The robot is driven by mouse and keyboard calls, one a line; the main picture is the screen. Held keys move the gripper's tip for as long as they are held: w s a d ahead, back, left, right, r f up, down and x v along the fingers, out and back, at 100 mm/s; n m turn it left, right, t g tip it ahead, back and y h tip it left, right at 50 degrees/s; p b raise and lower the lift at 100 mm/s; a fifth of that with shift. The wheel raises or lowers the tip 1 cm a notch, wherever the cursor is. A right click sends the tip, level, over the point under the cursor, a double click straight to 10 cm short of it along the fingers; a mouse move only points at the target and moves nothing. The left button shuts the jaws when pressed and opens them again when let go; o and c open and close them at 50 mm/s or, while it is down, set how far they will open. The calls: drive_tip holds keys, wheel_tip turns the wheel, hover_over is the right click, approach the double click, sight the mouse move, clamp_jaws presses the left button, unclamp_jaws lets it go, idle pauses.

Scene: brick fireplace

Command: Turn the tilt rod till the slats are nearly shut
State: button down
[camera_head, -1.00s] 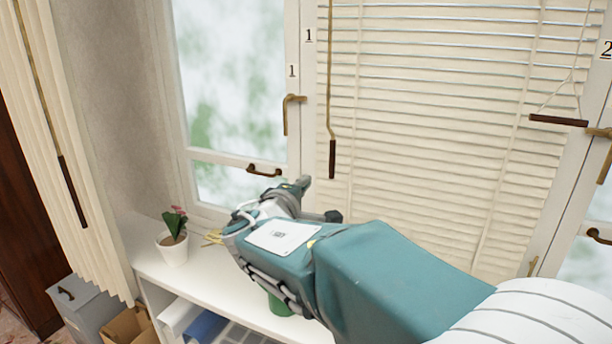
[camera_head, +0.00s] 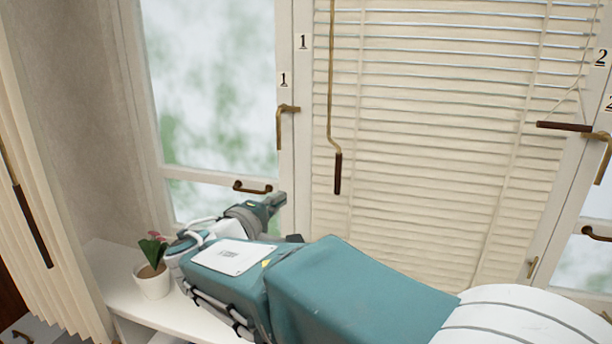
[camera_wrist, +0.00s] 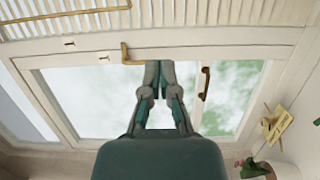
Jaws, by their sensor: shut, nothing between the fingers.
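The tilt rod (camera_head: 331,75) is a thin brass rod with a crank bend and a dark brown grip (camera_head: 338,174), hanging in front of the left part of the cream blind (camera_head: 430,170). The brass part of the rod also shows along the top of the wrist view (camera_wrist: 65,15). The blind's slats are horizontal; light lines show between the upper ones and the lower ones look closer together. My gripper (camera_head: 277,202) is shut and empty, left of and below the grip, apart from it. In the wrist view my gripper (camera_wrist: 160,64) points at the window frame.
A brass window handle (camera_head: 281,125) and a brown pull handle (camera_head: 252,187) sit on the left window. A potted plant (camera_head: 153,280) stands on the white shelf (camera_head: 105,284). Vertical blinds (camera_head: 50,240) hang at left. A cord with a brown bar (camera_head: 563,126) hangs at right.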

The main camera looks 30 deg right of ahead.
drive_tip(key=w+d, duration=0.3)
drive_tip(key=d, duration=1)
drive_tip(key=shift+w+d, duration=0.2)
drive_tip(key=shift+d, duration=0.05)
drive_tip(key=shift+a, duration=0.1)
